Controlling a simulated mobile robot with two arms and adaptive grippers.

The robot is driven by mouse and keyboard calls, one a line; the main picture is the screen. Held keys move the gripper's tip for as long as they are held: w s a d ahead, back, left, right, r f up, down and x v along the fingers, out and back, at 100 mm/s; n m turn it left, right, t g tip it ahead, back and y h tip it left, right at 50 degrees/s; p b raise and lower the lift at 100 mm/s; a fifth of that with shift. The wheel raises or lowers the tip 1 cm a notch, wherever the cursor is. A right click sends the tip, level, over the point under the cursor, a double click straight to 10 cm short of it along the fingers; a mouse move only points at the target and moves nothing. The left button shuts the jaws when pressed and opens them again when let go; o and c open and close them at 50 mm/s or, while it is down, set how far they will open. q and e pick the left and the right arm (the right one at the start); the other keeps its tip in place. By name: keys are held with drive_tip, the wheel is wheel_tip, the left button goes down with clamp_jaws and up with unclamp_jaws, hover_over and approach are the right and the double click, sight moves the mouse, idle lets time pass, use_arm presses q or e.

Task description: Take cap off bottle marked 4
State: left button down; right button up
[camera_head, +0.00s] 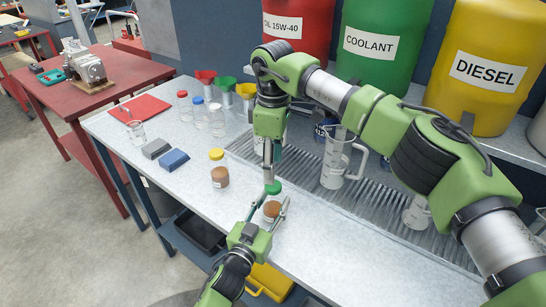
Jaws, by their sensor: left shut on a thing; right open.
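A clear bottle with brown contents (272,209) and a green cap (273,187) stands near the front edge of the bench. My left gripper (270,207) comes up from below and is shut on this bottle. My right gripper (272,172) points down from above and is open, its fingertips just over or around the green cap; I cannot tell if they touch it. A similar bottle (220,177) with a yellow cap (216,154) stands to the left. I cannot read a number on either bottle.
Clear bottles with red (182,93), blue (197,100) and white caps (214,106) stand further back. Blue (174,160) and grey blocks (156,148) lie to the left. A measuring jug (335,158) stands on the grate, right of my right gripper. Large drums (385,45) stand behind.

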sight(273, 187)
drive_tip(key=shift+f, duration=3.05)
drive_tip(key=c, duration=1.2)
